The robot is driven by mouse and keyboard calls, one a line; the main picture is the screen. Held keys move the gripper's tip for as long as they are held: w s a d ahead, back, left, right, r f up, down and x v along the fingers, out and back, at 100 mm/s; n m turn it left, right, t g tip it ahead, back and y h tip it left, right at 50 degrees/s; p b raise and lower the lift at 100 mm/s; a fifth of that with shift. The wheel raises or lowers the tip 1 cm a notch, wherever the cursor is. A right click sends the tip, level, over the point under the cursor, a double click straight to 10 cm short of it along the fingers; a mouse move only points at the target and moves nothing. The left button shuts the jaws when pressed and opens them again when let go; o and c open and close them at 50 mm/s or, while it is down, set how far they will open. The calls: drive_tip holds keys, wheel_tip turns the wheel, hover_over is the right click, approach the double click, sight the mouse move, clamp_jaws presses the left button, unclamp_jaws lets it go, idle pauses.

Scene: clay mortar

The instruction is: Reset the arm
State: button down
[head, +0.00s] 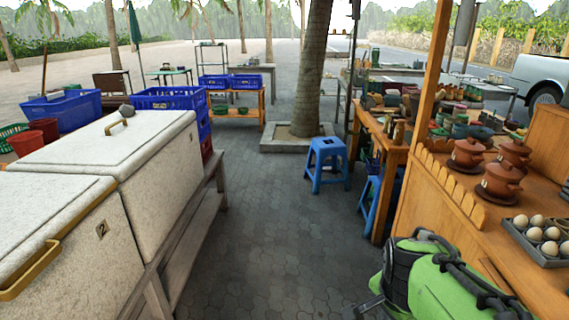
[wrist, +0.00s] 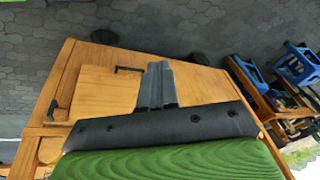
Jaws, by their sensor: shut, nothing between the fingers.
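My gripper (wrist: 158,68) shows in the wrist view with its two grey fingers together and nothing between them. It is over or beside the wooden stall counter, whose wooden side panel (wrist: 110,88) fills the view behind the fingers. In the head view my green and black arm is folded at the bottom right, close to the wooden counter (head: 455,240). The fingers are not clear in the head view.
Lidded clay pots (head: 501,181) and an egg tray (head: 532,250) stand on the counter near my arm. White coolers (head: 115,165) line the left. A blue stool (head: 327,162) stands before a tree (head: 313,70). The paved aisle (head: 265,220) between is clear.

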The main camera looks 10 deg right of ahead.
drive_tip(key=s+a+r+n+t+y+p, duration=0.1)
drive_tip(key=s+a+r+n+t, duration=0.15)
drive_tip(key=s+a+n, duration=0.4)
drive_tip(key=s+a+r+n+t+y, duration=0.1)
drive_tip(key=s+a+r+n, duration=0.35)
drive_tip(key=n, duration=0.35)
wheel_tip(320, 180, up, 13)
drive_tip(key=p, duration=1.4)
drive_tip(key=shift+s+r, duration=0.15)
drive_tip(key=shift+d+g, duration=0.1)
drive_tip(key=shift+g, duration=0.15)
